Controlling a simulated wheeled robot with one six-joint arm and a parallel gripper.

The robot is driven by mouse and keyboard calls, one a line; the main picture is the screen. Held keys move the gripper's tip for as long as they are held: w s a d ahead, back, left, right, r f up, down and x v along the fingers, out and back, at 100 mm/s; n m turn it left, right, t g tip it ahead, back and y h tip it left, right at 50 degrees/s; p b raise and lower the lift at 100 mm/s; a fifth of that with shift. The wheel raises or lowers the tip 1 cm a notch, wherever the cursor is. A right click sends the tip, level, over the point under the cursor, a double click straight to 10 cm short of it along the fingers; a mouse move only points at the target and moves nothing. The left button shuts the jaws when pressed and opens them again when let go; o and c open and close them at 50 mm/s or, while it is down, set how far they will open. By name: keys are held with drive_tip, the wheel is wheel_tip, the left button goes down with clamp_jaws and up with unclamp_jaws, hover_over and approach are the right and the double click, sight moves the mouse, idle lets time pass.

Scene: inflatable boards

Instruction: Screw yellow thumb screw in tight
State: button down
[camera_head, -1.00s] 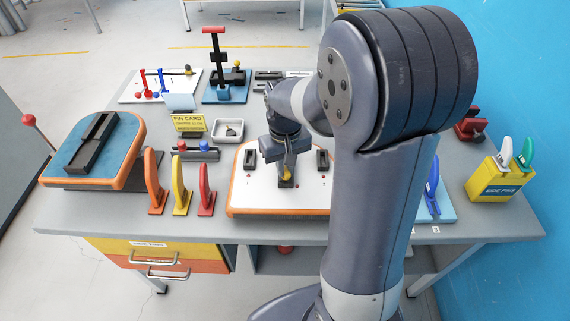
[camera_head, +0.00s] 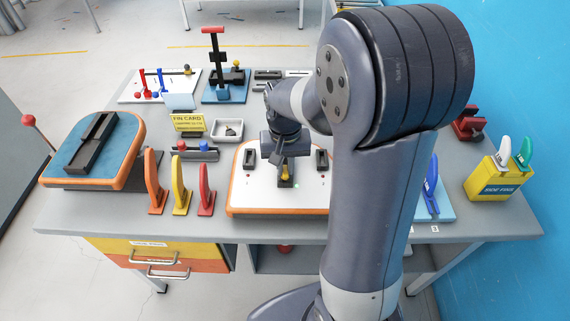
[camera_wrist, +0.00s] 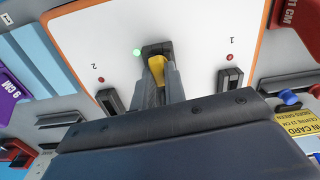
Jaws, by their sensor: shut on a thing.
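The yellow thumb screw (camera_head: 286,173) stands at the black middle block (camera_wrist: 157,48) of the white board with an orange edge (camera_head: 250,205). In the wrist view the thumb screw (camera_wrist: 157,68) shows between my two grey fingers. My gripper (camera_wrist: 160,80) is shut on it, coming down from above. The gripper (camera_head: 286,168) partly hides the screw in the head view. A small light beside the middle block glows green (camera_wrist: 137,52). How deep the screw sits is hidden.
Black side blocks (camera_head: 249,158) (camera_head: 321,160) with red dots flank the middle. Orange, yellow and red fins (camera_head: 181,186) stand left of the board. A grey tray (camera_head: 228,130) and a yellow card (camera_head: 187,122) stand behind. A yellow box (camera_head: 497,180) is at the right.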

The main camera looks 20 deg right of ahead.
sight(285, 168)
drive_tip(key=c, duration=1.4)
unclamp_jaws()
drive_tip(key=shift+o, duration=0.2)
drive_tip(key=shift+r, duration=0.1)
wheel_tip(285, 168, up, 11)
drive_tip(key=shift+f, duration=0.2)
wheel_tip(285, 168, down, 11)
drive_tip(key=shift+r+n, duration=0.1)
drive_tip(key=shift+n, duration=0.2)
